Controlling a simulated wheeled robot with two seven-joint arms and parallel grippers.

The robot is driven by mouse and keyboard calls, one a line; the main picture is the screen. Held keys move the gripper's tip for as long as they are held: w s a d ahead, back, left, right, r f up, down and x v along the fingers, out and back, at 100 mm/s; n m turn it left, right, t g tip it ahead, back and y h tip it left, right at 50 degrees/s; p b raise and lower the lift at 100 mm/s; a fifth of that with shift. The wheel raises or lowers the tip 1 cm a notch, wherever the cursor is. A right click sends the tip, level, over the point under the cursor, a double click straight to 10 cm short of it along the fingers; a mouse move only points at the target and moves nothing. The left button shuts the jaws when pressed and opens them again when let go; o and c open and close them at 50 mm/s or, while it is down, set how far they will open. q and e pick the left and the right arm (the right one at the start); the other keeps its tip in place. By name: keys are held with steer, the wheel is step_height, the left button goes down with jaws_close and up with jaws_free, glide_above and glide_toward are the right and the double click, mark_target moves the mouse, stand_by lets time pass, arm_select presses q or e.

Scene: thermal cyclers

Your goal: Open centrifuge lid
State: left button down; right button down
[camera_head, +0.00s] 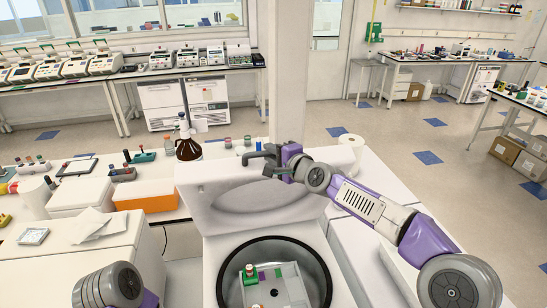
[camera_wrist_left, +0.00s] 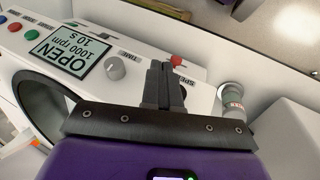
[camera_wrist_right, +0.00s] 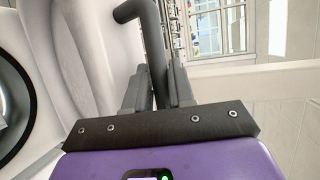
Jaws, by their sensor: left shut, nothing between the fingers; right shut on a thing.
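The white centrifuge's lid (camera_head: 235,190) stands raised behind its round dark-rimmed bowl (camera_head: 228,285), which lies uncovered. My right gripper (camera_head: 272,162) is at the lid's top edge, shut on the dark grey lid handle (camera_wrist_right: 150,35); its fingers show in the right wrist view (camera_wrist_right: 158,88). My left gripper (camera_wrist_left: 163,85) is shut and empty, in front of the centrifuge's control panel (camera_wrist_left: 140,45). The panel display (camera_wrist_left: 63,50) reads OPEN, 1000 rpm, 10 s. In the head view only part of my left arm shows at bottom left; its fingers are hidden.
Inside the bowl sits a light rotor (camera_head: 290,280) with a green-and-red item (camera_head: 250,272). A brown bottle (camera_head: 187,142) and an orange box (camera_head: 145,195) stand left of the lid.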

steer(key=c, duration=1.1)
jaws_free()
steer(key=shift+w, duration=0.1)
steer(key=shift+o, duration=0.2)
steer(key=shift+s+d+b, duration=0.3)
steer(key=shift+s+b, duration=0.1)
steer(key=b+v, duration=0.3)
steer(key=v, duration=0.3)
steer(key=shift+s+r+b, duration=0.2)
steer(key=shift+s+b, duration=0.1)
steer(key=shift+d, duration=0.15)
